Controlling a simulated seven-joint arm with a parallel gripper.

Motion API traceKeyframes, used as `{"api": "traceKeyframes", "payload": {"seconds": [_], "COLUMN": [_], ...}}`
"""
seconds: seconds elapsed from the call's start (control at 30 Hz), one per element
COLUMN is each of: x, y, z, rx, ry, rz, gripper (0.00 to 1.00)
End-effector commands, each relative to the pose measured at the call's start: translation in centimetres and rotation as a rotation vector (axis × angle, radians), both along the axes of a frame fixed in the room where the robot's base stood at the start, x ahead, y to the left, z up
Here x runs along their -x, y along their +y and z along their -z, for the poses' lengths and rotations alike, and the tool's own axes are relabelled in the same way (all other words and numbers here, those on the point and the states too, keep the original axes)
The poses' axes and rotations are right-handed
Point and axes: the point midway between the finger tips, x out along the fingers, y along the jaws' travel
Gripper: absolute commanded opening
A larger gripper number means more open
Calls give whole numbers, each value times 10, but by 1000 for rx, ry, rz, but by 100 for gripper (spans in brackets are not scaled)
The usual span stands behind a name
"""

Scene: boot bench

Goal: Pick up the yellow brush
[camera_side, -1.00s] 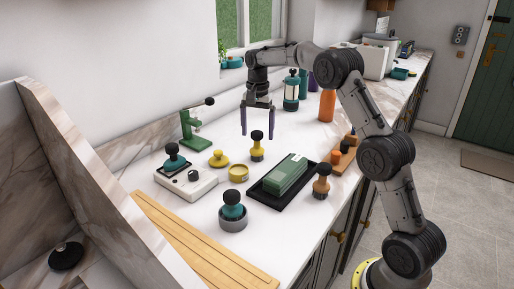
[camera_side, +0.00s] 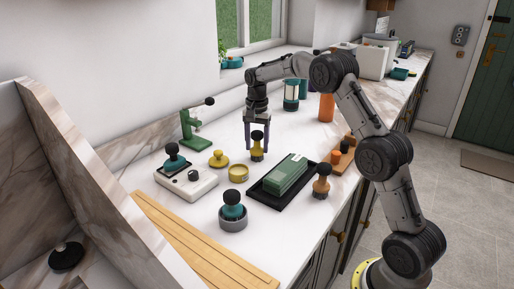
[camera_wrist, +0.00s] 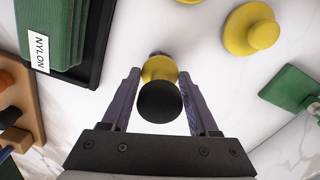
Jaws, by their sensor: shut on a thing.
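The yellow brush (camera_side: 257,151), with a black ball knob on top, stands upright on the white counter. My gripper (camera_side: 257,148) has come down around it from above, one finger on each side. In the wrist view the brush's yellow body (camera_wrist: 159,68) and black knob (camera_wrist: 160,101) sit between the two purple fingers of my gripper (camera_wrist: 160,82). My gripper is shut on the brush. The brush's bristle end is mostly hidden under its body in the wrist view.
A black tray (camera_side: 258,190) with green boxes lies in front of the brush. A yellow round tin (camera_side: 238,173) and a yellow knobbed piece (camera_side: 218,158) are to the left. A brown brush (camera_side: 321,187) stands right of the tray. A green stand (camera_side: 191,130) is behind left.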

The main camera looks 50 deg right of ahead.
Motion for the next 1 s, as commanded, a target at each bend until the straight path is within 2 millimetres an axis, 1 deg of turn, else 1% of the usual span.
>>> {"api": "traceKeyframes", "payload": {"seconds": [0.03,0.17,0.2,0.47,0.57,0.67,0.77,0.8,0.87,1.0], "x": [0,0,0,0,-1,-1,-1,2,12,37], "y": [0,0,0,0,0,0,0,1,5,14], "z": [0,0,-1,-2,-7,-16,-31,-39,-50,-81], "rx": [0,0,1,1,1,2,2,2,2,2], "ry": [0,0,-1,-1,-3,-4,-6,-6,-6,-6], "rz": [0,0,0,0,0,0,0,0,0,0], "gripper": [31,8,4,4,4,4,4,4,4,4]}}
